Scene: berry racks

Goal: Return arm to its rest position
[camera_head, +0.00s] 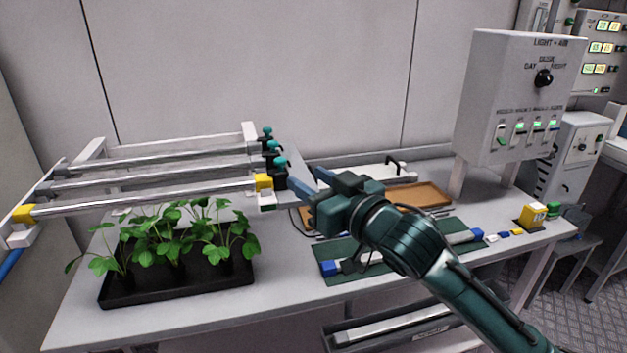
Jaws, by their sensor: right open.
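My right arm, dark teal, comes in from the lower right. Its gripper (299,189) is open, with blue-grey fingers pointing left towards the end of the rack (150,190). Nothing shows between the fingers. In the picture the fingers lie just right of the teal-topped valves (278,162) and the yellow collar (264,184) on the front tube; I cannot tell whether they touch. The gripper and forearm hide part of the bench and the dark green mat (345,277). My left gripper is not in view.
A black tray (180,292) of leafy plants stands under the rack. A brown tray (425,196) lies behind my arm. A grey control box (515,90) with a dial and switches stands on legs at right. A yellow block (531,217) sits near the bench's right end.

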